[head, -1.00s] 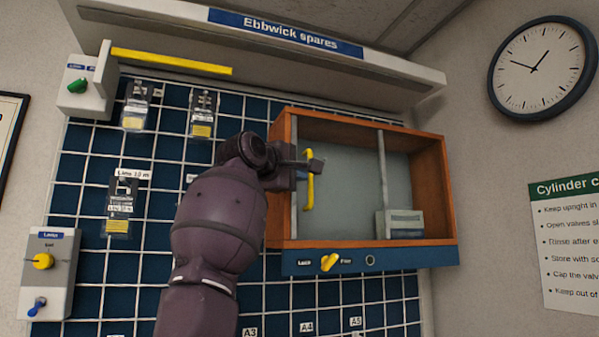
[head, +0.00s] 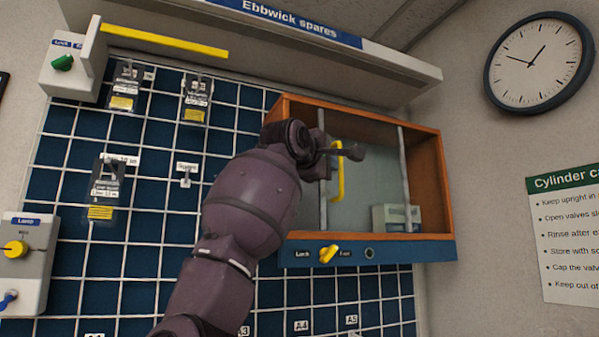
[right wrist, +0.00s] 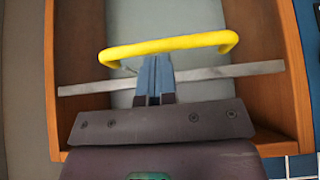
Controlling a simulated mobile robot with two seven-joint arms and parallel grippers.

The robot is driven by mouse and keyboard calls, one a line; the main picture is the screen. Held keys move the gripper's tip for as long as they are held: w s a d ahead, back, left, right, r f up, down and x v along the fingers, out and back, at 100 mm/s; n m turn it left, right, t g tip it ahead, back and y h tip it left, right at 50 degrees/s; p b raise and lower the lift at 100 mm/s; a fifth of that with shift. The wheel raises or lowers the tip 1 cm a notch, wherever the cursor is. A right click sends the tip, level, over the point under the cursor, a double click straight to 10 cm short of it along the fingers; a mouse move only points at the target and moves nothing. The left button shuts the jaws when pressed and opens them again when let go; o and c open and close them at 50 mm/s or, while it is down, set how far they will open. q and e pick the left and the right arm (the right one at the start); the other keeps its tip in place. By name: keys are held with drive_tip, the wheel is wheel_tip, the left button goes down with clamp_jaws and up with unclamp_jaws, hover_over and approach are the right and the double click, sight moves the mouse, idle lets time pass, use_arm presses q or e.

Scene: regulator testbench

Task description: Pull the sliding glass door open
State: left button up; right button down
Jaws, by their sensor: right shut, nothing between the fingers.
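The sliding glass door (head: 368,185) is a pale pane with grey upright edge strips, in the orange wood cabinet. It stands partly slid to the right, with a gap at the cabinet's left side. Its yellow bar handle (head: 338,182) is upright by the door's left strip; it also shows in the right wrist view (right wrist: 185,45). My right gripper (head: 352,151) is shut and empty at the handle. In the right wrist view its fingertips (right wrist: 153,62) sit by the handle's strip side, seemingly touching it. My left gripper is out of view.
A pale box (head: 392,217) is at the cabinet's lower right. A blue panel with a yellow knob (head: 328,254) runs below the cabinet. Hanging packets (head: 196,100) and a lamp switch box (head: 22,262) are to the left. A shelf overhangs above.

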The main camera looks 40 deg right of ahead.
sight(353, 169)
drive_tip(key=s+d, duration=0.1)
drive_tip(key=d, duration=0.2)
drive_tip(key=s+d, duration=0.1)
drive_tip(key=d, duration=0.3)
drive_tip(key=s+d, duration=0.1)
drive_tip(key=d, duration=0.3)
drive_tip(key=shift+d, duration=0.2)
drive_tip(key=shift+s+d, duration=0.15)
drive_tip(key=shift+d, duration=0.45)
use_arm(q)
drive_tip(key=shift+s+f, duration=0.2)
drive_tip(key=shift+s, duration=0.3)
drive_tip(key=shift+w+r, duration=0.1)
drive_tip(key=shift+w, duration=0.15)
